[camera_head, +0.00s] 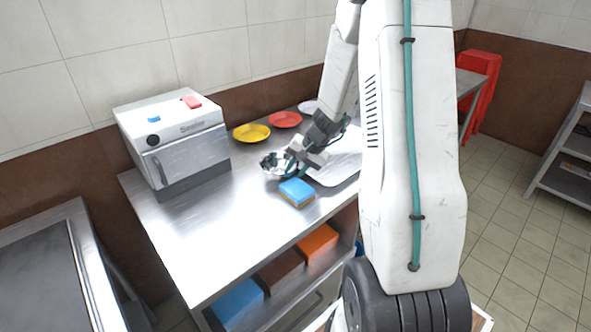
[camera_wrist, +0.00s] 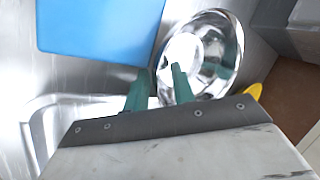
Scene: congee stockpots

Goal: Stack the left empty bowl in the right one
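A shiny metal bowl (camera_head: 275,160) stands on the steel table, just left of my gripper (camera_head: 296,166). It also shows in the wrist view (camera_wrist: 219,55), with its open side facing the camera. In the wrist view my gripper's green fingers (camera_wrist: 160,74) are apart. The bowl's near rim runs between them: one finger overlaps the bowl, the other lies outside it. I cannot tell whether either touches it. I can make out only one metal bowl; a second one is not discernible, and my arm hides part of the table.
A blue and yellow sponge (camera_head: 297,192) lies in front of the bowl. A yellow plate (camera_head: 252,133) and a red plate (camera_head: 285,119) lie behind it. A pale tray (camera_head: 343,168) is to the right. A metal oven (camera_head: 185,150) stands left; the front left table is clear.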

